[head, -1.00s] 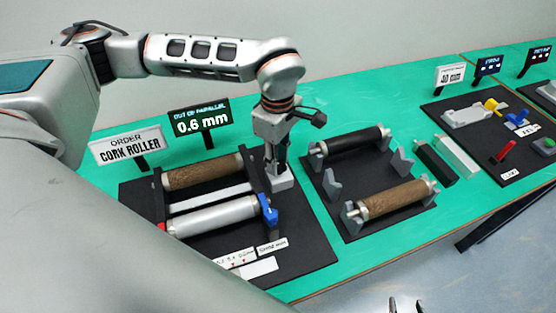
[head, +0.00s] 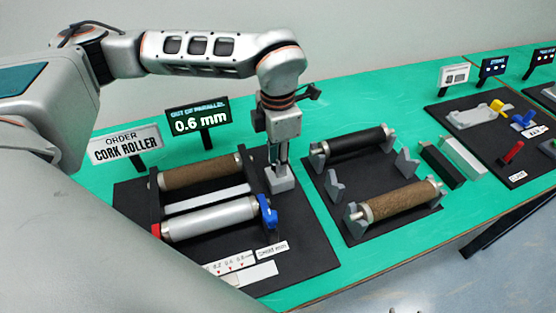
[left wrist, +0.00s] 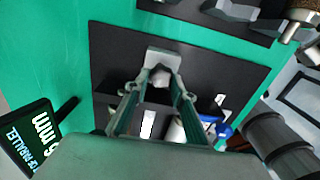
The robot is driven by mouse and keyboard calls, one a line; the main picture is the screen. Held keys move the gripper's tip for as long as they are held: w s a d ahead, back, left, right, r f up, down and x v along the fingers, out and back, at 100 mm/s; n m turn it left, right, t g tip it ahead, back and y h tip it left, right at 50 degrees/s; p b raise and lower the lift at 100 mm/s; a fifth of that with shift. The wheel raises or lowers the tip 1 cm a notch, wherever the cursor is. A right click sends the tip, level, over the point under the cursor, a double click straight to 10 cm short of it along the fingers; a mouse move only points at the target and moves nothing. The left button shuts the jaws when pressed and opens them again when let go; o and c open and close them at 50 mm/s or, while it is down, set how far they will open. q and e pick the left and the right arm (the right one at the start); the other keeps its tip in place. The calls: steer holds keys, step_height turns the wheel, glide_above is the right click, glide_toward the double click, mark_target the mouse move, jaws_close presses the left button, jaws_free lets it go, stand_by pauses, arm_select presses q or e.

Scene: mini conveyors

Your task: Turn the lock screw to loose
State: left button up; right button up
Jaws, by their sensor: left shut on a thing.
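My left gripper (head: 279,168) points straight down over a grey block (head: 281,184) at the right rear of the left black board. In the left wrist view its two fingers (left wrist: 158,92) are closed around a pale knob, the lock screw (left wrist: 160,74), on that block (left wrist: 152,58). The fingers hide most of the screw, so its turn angle cannot be read. Beside the block, a brown cork roller (head: 200,172) and a silver roller (head: 210,219) lie across the frame. A blue clamp-like part (head: 267,213) sits at the silver roller's right end. The display (head: 199,122) reads "OUT OF PARALLEL 0.6 mm".
An "ORDER CORK ROLLER" sign (head: 125,146) stands behind the left board. A second black board (head: 335,214) holds a black roller (head: 353,145) and another cork roller (head: 400,198) on grey cradles. Two bars (head: 440,164) lie right of it.

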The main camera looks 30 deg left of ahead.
arm_select(q)
steer(key=n, duration=0.6)
steer(key=shift+d+b, duration=0.1)
steer(key=shift+b, duration=0.3)
steer(key=shift+r, duration=0.1)
steer(key=o, duration=1.1)
step_height(320, 180, up, 12)
steer(key=shift+f, duration=0.1)
stand_by(0.4)
